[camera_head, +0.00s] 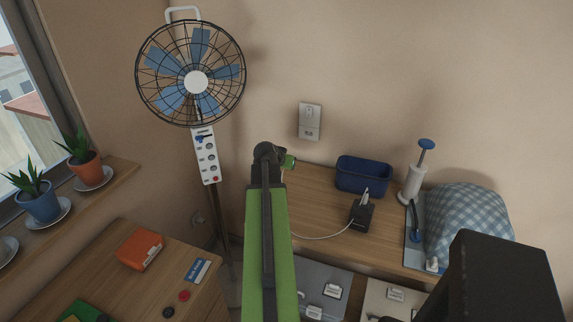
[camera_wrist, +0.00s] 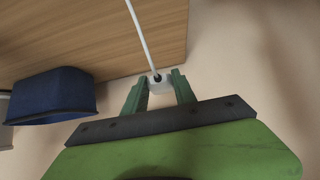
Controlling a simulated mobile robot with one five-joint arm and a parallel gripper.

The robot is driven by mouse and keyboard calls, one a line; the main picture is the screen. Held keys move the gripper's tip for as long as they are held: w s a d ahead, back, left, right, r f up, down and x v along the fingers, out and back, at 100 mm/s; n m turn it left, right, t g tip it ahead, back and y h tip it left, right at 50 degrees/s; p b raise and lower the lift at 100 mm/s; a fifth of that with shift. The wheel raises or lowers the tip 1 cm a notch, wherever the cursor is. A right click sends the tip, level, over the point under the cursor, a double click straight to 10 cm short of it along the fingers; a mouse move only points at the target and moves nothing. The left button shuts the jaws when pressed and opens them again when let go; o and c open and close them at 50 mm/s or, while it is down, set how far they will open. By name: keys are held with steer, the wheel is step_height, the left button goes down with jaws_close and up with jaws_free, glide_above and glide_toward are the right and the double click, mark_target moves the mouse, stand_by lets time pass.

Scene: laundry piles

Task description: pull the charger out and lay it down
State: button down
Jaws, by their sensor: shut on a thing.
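In the wrist view, a small white charger (camera_wrist: 165,87) sits between the two green fingers of my gripper (camera_wrist: 158,80), which is shut on it. A white cable (camera_wrist: 138,30) runs from the charger's dark cable end across the wooden top. In the head view, the green tip of my gripper (camera_head: 289,161) shows just past the end of my arm, near the wall, and the charger is hidden. A white wall plate (camera_head: 310,121) is above and right of the gripper, with nothing plugged into it that I can see. The cable (camera_head: 322,236) reaches a black device (camera_head: 361,214).
The wooden top (camera_head: 310,197) has free room left of the black device. A blue bin (camera_head: 363,175) stands behind it. A paper-roll-like holder (camera_head: 411,184) and a checked cloth cover (camera_head: 470,222) stand right. A fan (camera_head: 196,82) stands left; a cabinet (camera_head: 120,265) holds small items.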

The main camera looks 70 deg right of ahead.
steer(key=shift+f+b, duration=3.3)
steer(key=shift+f, duration=0.3)
steer(key=shift+r, duration=0.1)
steer(key=c, duration=0.9)
jaws_free()
